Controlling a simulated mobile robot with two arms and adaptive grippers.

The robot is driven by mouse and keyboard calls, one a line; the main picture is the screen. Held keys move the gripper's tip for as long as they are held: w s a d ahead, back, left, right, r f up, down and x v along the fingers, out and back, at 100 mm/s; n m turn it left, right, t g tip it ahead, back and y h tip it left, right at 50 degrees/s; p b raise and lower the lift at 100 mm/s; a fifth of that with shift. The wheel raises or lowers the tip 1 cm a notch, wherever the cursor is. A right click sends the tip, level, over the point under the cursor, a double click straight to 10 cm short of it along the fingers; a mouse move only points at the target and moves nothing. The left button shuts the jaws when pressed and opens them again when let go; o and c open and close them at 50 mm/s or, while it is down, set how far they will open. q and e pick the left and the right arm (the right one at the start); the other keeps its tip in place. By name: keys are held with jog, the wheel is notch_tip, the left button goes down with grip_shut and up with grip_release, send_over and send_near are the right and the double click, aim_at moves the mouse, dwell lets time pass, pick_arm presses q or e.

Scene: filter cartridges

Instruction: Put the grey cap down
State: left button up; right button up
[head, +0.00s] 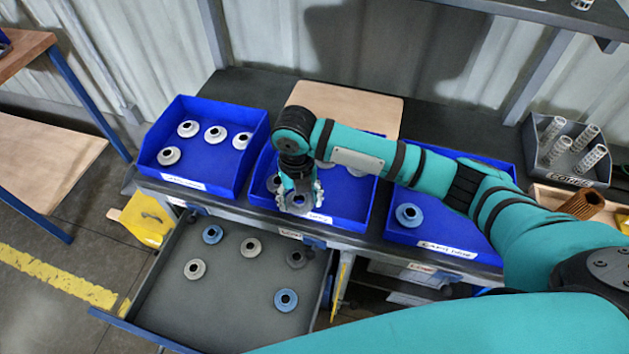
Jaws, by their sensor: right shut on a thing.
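My right gripper (300,199) points down over the front part of the middle blue bin (350,214). It is shut on a cap, taken to be the grey cap (300,208), which shows only in small part between the fingertips. I cannot tell whether this cap touches the bin floor. Other caps lie in the same bin, one just left of the gripper (274,183) and one behind my arm (357,171). My left gripper is not in view.
The left blue bin (205,160) holds several pale caps. The right blue bin (435,238) shows a blue cap (409,215). A grey crate (575,175) holds white cartridges.

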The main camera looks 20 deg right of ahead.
jog(key=w+d, duration=0.3)
jog(key=shift+w+d+f+p, duration=0.2)
jog(key=shift+d+f+p, duration=0.05)
jog(key=shift+p, duration=0.05)
jog(key=shift+w+d, duration=0.35)
jog(key=shift+d, duration=0.15)
jog(key=f, duration=0.1)
jog(key=f+p, duration=0.1)
jog(key=f, duration=0.1)
jog(key=shift+w+d+f, duration=0.15)
jog(key=shift+d, duration=0.05)
jog(key=shift+f, duration=0.2)
jog(key=shift+f, duration=0.2)
jog(key=o, duration=0.9)
jog(key=shift+r, duration=0.15)
